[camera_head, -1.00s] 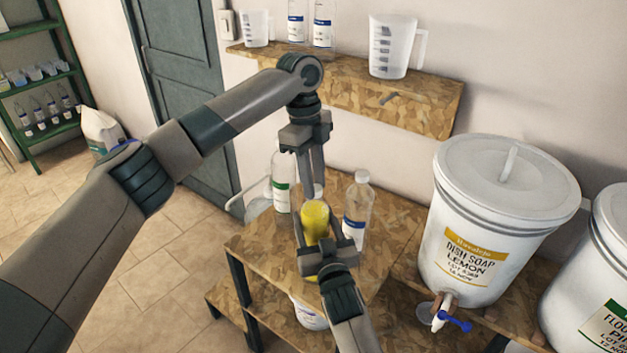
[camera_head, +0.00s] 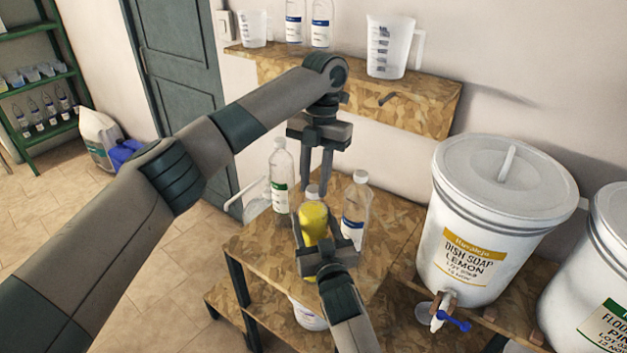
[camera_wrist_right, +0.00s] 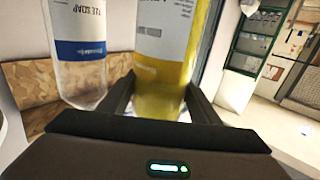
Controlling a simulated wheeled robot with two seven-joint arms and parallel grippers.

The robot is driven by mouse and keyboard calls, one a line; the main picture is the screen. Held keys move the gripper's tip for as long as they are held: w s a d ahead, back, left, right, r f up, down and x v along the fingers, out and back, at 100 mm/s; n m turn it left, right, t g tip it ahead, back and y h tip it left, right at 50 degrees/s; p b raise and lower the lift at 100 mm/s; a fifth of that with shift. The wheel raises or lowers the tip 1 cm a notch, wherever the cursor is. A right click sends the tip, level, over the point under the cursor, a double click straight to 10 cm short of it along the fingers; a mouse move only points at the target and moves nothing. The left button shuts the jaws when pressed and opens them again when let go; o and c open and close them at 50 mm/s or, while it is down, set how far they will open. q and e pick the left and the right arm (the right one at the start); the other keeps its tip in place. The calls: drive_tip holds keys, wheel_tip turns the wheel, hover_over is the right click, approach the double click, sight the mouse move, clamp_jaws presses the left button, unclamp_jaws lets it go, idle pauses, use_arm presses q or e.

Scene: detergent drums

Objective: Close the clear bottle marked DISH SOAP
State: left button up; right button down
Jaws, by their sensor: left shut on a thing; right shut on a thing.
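A clear bottle filled with yellow liquid (camera_head: 314,222) stands upright at the front of the wooden stand, a pale cap (camera_head: 312,190) at its neck. My right gripper (camera_head: 325,240) is shut around its body from the front; the bottle also shows large between its fingers in the right wrist view (camera_wrist_right: 165,60). My left gripper (camera_head: 317,192) points down from above, its fingers at the cap and shut on it; the contact is small and partly hidden. The bottle's wording is too small to read in the head view.
A clear blue-labelled bottle (camera_head: 355,212) stands close on the right, a green-labelled one (camera_head: 280,180) behind on the left. A large white DISH SOAP LEMON drum (camera_head: 480,225) with a blue-handled tap (camera_head: 445,317) stands right. A shelf (camera_head: 420,105) hangs behind my left gripper.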

use_arm(q)
drive_tip(key=shift+m, duration=0.8)
drive_tip(key=o, duration=1)
drive_tip(key=shift+r, duration=0.1)
drive_tip(key=shift+r, duration=2.15)
drive_tip(key=shift+c, duration=0.2)
